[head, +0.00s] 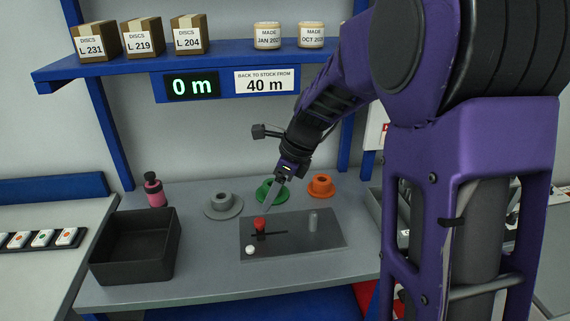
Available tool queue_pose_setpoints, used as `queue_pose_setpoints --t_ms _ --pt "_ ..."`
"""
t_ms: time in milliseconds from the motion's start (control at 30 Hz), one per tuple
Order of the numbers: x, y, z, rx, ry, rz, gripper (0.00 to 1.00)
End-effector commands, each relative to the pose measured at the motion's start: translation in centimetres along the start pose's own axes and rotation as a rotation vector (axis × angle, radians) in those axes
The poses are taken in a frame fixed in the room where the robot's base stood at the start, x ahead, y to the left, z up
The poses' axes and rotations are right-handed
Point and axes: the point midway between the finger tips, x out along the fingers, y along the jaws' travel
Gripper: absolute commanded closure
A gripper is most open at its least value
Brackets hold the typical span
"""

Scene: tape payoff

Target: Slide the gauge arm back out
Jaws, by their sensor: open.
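A dark grey plate (310,240) lies on the grey bench. On it a small red knob (260,225) stands at a dark slot or bar (275,232); this looks like the gauge arm, but I cannot tell for certain. A grey upright post (312,220) stands right of the knob, and a white knob (250,250) sits at the plate's front left.
Grey (223,205), green (268,190) and orange (321,186) reels stand behind the plate. A black open bin (135,247) and a pink bottle (154,190) are at left. A blue shelf (240,62) holds boxes and jars. The display (192,86) reads 0 m.

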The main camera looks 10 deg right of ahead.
Motion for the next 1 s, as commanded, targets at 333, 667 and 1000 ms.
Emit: queue_pose_setpoints --t_ms 333,667,1000 --pt "-7.3 0.0 0.1 -0.002 -0.001 -0.002 0.34" --pt "-8.8 0.1 0.0 -0.001 0.000 0.001 0.34" --pt "-9.1 -0.8 0.4 -0.069 0.007 -0.046 0.34"
